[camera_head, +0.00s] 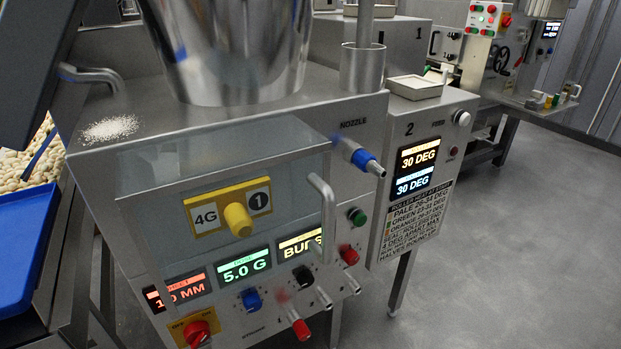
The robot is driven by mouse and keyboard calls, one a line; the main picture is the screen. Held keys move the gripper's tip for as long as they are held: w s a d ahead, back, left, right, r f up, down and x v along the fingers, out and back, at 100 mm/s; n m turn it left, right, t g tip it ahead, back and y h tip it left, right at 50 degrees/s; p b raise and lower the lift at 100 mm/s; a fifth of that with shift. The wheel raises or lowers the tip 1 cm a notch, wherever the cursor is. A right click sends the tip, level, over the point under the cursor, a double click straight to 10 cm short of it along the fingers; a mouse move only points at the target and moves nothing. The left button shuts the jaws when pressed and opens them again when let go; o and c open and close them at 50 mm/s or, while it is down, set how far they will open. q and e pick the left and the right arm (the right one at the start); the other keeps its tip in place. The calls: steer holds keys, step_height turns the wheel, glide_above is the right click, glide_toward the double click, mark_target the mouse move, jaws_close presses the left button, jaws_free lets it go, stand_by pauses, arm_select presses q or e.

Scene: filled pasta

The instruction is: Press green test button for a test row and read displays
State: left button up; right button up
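A green button (357,216) sits on the machine's steel front, right of a vertical grey handle. Behind a clear cover are three displays: a red one (178,289) seems to read 1.0 MM, a green one (244,267) reads 5.0 G, and a yellow one (300,244) starts with BURS, its end hidden by the handle. On the side panel marked 2, an orange display (419,154) and a pale blue display (414,181) both read 30 DEG. Neither gripper is in view.
The clear cover's handle (323,217) and a blue-tipped nozzle (365,160) stick out near the green button. Red, blue and black knobs sit below. A yellow 4G selector (238,220) is behind the cover. A blue tray (22,238) is at left. Floor at right is clear.

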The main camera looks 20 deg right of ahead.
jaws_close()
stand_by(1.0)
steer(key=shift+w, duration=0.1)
